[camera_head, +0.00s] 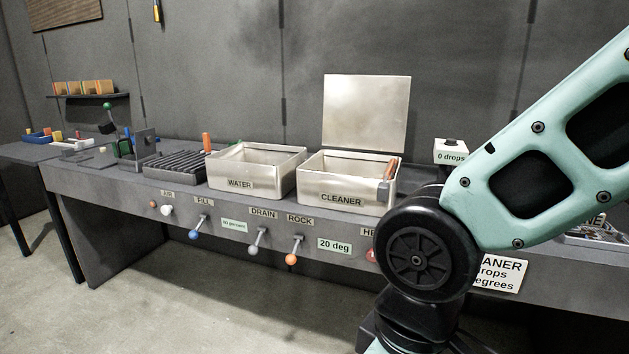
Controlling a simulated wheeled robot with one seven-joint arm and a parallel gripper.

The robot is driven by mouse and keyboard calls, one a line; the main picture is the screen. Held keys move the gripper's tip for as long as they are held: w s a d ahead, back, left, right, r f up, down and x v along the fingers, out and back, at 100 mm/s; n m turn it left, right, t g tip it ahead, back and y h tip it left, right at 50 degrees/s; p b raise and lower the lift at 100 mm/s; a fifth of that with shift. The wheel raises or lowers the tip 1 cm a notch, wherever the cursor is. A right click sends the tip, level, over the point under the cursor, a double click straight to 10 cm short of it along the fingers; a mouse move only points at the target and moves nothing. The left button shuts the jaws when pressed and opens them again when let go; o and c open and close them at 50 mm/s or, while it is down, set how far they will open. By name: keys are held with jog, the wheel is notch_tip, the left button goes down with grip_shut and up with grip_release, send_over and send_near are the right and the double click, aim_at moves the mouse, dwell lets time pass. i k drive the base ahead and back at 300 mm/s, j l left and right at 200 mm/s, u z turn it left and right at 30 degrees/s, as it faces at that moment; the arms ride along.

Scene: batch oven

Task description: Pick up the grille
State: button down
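A dark slatted rack (176,167) lies on the bench left of the WATER tank; it looks like a grille. An orange upright handle (207,143) stands at its back right, and I cannot tell whether it belongs to the rack. A metal item (596,232) at the far right is partly hidden behind my arm and too unclear to identify. My arm crosses the right side, but my gripper is out of view.
The open WATER tank (239,184) and CLEANER tank (341,201), with its raised lid (366,112), stand on the bench (140,190). Several ball-ended levers stick out of the bench front. A side table (25,153) is at the left. The floor (190,315) in front is clear.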

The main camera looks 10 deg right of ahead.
aim_at(595, 233)
jog(key=z, duration=1.6)
jog(key=u, duration=1.3)
jog(key=z, duration=1.3)
jog(key=i, duration=0.2)
